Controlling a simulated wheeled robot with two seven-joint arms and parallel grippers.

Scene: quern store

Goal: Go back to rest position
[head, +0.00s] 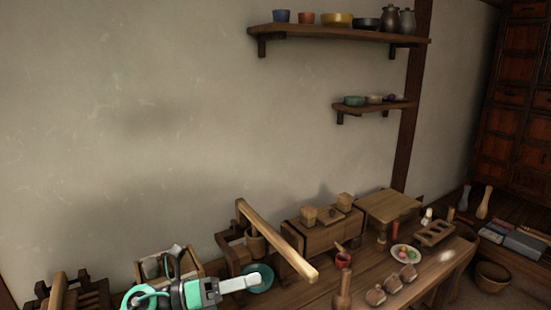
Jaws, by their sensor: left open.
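My left gripper (238,284) is at the bottom of the head view, left of centre, with green and dark parts and a pale finger pointing right. It is open, and I see nothing held in it. It is in front of a teal dish (262,272) on the wooden bench (434,272); I cannot tell whether they touch. My right gripper is not in view.
A long wooden beam (276,240) slants close by, right of the gripper. Wooden boxes (322,235), a red cup (343,260) and a plate of coloured balls (405,254) stand on the bench. Wall shelves (340,35) hold pots. The wall at upper left is bare.

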